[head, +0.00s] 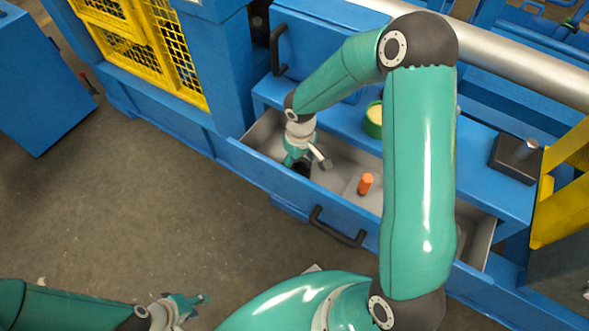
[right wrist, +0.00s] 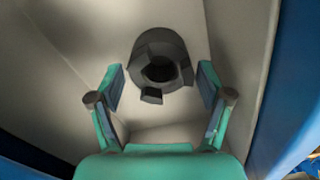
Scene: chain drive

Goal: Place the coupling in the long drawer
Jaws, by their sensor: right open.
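The coupling, a dark grey ring-shaped part with notched jaws and a hole, lies on the light grey drawer floor in the right wrist view (right wrist: 160,62). The long drawer (head: 270,168) is pulled out, with a blue front and black handle. My right gripper (right wrist: 162,84) is open, and the coupling is between and just beyond its fingertips, with gaps visible on both sides. In the head view my right gripper (head: 298,161) is down inside the drawer's left end and mostly hides the coupling. My left gripper (head: 192,306) is over the floor at the bottom left, away from the drawer.
An orange cylindrical part (head: 366,184) stands in the middle of the drawer. A green and yellow round container (head: 374,118) is on the blue ledge behind, partly hidden by my right arm. A dark block with a metal pin (head: 516,155) sits at the right. Drawer walls are close around my right gripper.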

